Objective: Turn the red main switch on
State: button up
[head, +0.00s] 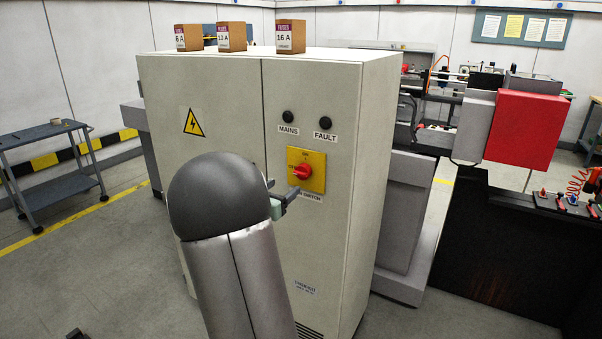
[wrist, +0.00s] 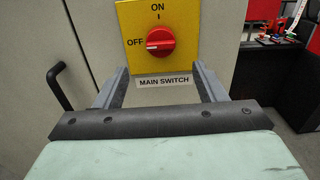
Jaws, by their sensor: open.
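The red main switch (head: 302,172) is a rotary knob on a yellow plate (head: 317,161) on the front of the grey cabinet (head: 215,88). In the wrist view the knob (wrist: 160,41) lies between an ON mark above and an OFF mark at left. Its grip bar lies roughly level, with a pale mark on its left part, toward OFF. My gripper (wrist: 160,69) is open and empty, its fingers apart below the knob in the picture and not touching it. In the head view my gripper (head: 291,192) is just below left of the knob, partly hidden by my arm.
Two dark round indicators marked MAINS (head: 288,117) and FAULT (head: 326,123) sit above the switch. A black door handle (wrist: 59,86) stands out at left in the wrist view. Three fuse boxes (head: 291,37) stand on the cabinet top. A dark bench (head: 500,245) is at right.

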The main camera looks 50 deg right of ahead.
aim_at(299, 175)
jog(key=d, duration=0.3)
jog(key=d+p, duration=0.1)
jog(key=d, duration=0.2)
jog(key=w+d+p, duration=0.1)
jog(key=d, duration=0.3)
jog(key=shift+w+d, duration=0.1)
jog(key=c, duration=1)
